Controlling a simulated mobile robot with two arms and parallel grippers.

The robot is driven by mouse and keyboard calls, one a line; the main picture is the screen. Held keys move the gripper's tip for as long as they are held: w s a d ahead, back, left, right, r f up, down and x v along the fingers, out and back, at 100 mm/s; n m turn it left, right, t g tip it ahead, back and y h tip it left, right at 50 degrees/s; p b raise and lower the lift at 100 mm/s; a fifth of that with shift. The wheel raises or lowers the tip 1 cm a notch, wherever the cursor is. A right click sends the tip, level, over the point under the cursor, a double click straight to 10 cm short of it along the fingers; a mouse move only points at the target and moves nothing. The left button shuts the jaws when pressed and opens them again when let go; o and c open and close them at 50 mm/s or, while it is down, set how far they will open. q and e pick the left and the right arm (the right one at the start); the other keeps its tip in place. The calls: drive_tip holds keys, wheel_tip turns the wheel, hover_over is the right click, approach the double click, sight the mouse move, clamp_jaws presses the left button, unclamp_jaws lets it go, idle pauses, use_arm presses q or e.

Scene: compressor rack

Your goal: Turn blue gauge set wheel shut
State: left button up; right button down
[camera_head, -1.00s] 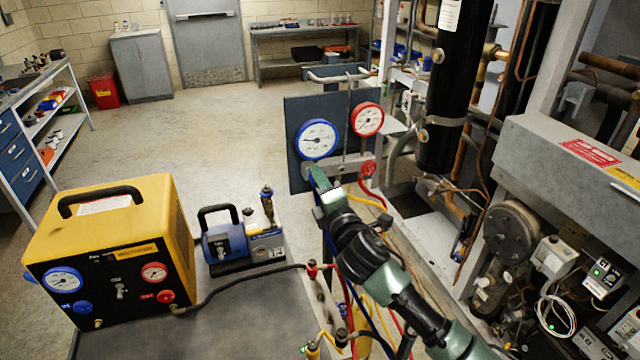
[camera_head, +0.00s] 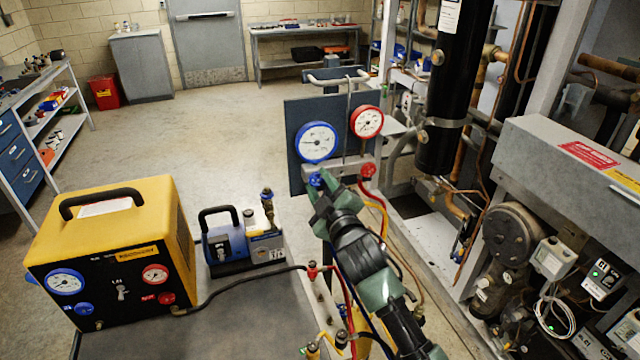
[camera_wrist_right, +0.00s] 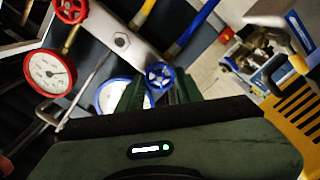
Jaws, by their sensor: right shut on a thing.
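The gauge set stands on a dark panel (camera_head: 297,178) with a blue-rimmed gauge (camera_head: 317,142) and a red-rimmed gauge (camera_head: 367,121). Its blue wheel (camera_head: 315,179) is low on the left of the manifold (camera_head: 347,168). In the right wrist view the blue wheel (camera_wrist_right: 160,75) shows its spokes between the fingertips. My right gripper (camera_head: 319,189) is shut on the blue wheel; in the wrist view its fingers (camera_wrist_right: 157,92) stand on either side of it. The red wheel (camera_head: 368,170) is beside it, untouched. My left gripper is not in view.
A yellow machine (camera_head: 110,235) with its own gauges and a blue pump (camera_head: 240,240) stand on the grey surface at left. Hoses hang below the manifold near my right arm. A black cylinder (camera_head: 452,100) and piping are at right. Open floor lies behind.

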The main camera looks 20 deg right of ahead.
drive_tip(key=shift+f+m, duration=0.1)
drive_tip(key=shift+m, duration=1.5)
drive_tip(key=c, duration=0.9)
unclamp_jaws()
drive_tip(key=shift+p, duration=0.3)
drive_tip(key=shift+c, duration=0.2)
drive_tip(key=s+b, duration=0.2)
drive_tip(key=s, duration=0.5)
drive_tip(key=shift+s+d, duration=0.15)
drive_tip(key=shift+s, duration=0.25)
